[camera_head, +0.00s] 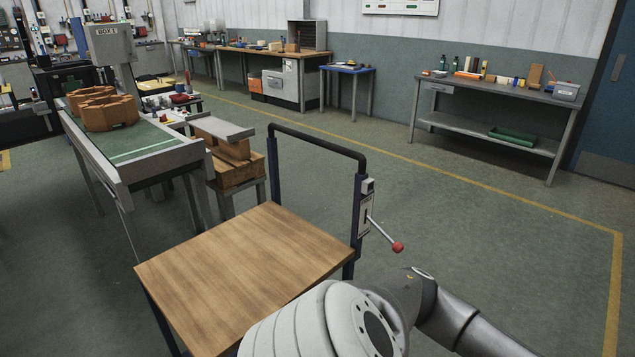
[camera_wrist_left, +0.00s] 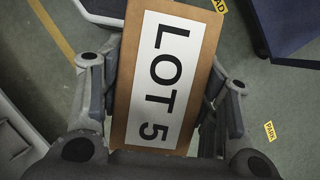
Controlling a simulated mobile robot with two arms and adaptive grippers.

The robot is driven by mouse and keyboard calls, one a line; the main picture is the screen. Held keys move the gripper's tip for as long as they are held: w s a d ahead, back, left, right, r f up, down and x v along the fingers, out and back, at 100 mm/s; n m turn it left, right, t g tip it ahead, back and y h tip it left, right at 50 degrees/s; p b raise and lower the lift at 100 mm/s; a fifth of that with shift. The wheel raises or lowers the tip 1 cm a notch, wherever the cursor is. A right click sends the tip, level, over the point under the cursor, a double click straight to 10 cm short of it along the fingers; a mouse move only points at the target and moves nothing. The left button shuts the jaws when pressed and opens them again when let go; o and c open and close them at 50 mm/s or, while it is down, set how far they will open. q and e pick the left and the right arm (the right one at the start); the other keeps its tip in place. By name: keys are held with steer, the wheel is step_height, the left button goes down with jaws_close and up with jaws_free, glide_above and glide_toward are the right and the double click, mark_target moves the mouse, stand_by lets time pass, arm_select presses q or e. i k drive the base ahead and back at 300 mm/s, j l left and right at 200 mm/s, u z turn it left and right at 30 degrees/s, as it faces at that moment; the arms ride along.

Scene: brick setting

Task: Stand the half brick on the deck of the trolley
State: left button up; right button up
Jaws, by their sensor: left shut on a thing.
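The trolley has a bare wooden deck (camera_head: 245,265) in the lower middle of the head view, with a dark blue frame and a black handle bar (camera_head: 315,140) at its far side. In the left wrist view my left gripper (camera_wrist_left: 163,95) is shut on a brown block (camera_wrist_left: 124,100) with a large white label reading LOT 5. One finger lies along each long side of the block. I cannot tell from its labelled face whether this is the half brick. Neither gripper shows in the head view, and my right gripper is not in view.
A red-knobbed lever (camera_head: 397,247) sticks out right of the trolley post. Left, a green-topped bench (camera_head: 140,152) carries brown brick-like pieces (camera_head: 104,108); a low wooden stand (camera_head: 235,175) is beside it. A grey workbench (camera_head: 500,92) stands at the right. Open floor lies between.

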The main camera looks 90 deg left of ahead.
mark_target(265, 276)
steer(key=u, duration=1.55)
